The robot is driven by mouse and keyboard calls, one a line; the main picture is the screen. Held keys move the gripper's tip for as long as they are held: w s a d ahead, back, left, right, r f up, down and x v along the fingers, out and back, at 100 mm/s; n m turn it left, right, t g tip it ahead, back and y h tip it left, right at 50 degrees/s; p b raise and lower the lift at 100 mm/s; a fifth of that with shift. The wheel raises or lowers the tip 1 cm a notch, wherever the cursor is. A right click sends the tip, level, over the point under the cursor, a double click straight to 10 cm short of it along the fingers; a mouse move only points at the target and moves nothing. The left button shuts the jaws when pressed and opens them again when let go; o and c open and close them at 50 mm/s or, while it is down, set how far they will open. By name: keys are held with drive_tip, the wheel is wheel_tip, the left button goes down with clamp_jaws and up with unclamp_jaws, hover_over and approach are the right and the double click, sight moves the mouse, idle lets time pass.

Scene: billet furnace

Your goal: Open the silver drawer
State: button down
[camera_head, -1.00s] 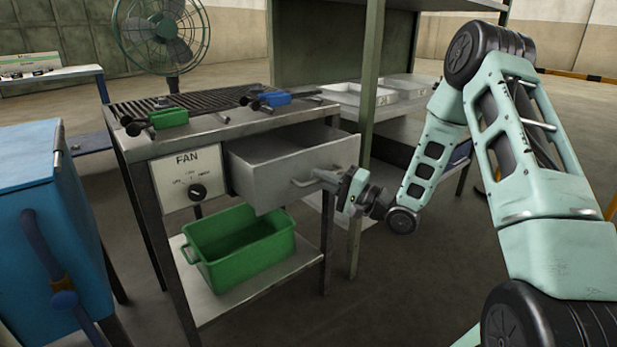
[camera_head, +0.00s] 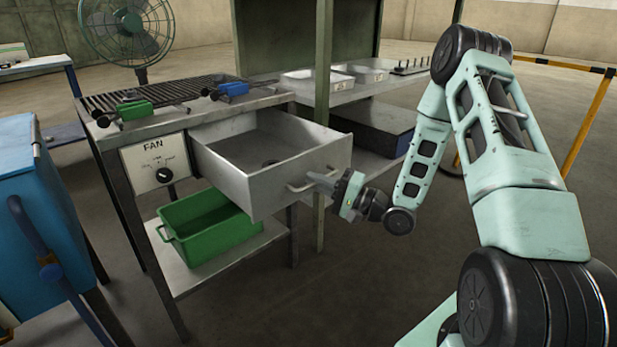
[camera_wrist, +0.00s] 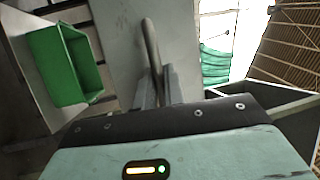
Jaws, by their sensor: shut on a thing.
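The silver drawer (camera_head: 240,190) is pulled well out of the table, under the top and right of the FAN panel. Its inside shows, with a small dark thing on its floor. My gripper (camera_head: 318,182) is shut on the drawer's handle (camera_head: 299,187) at the front face. In the wrist view, the fingers (camera_wrist: 160,88) close around the handle bar (camera_wrist: 150,45), against the grey drawer front (camera_wrist: 118,40).
A green bin (camera_head: 208,228) stands on the shelf below the drawer. The FAN panel (camera_head: 157,165) has a black knob. A blue cabinet (camera_head: 35,215) stands at the left. A green post (camera_head: 323,100) rises behind the drawer. Floor in front is clear.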

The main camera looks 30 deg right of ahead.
drive_tip(key=shift+s+d, duration=0.2)
drive_tip(key=shift+s, duration=0.15)
drive_tip(key=c, duration=1.8)
unclamp_jaws()
drive_tip(key=p+v, duration=0.1)
drive_tip(key=v, duration=1.6)
drive_tip(key=shift+s+f+p, duration=0.1)
drive_tip(key=shift+s+p, duration=0.05)
drive_tip(key=shift+p, duration=0.2)
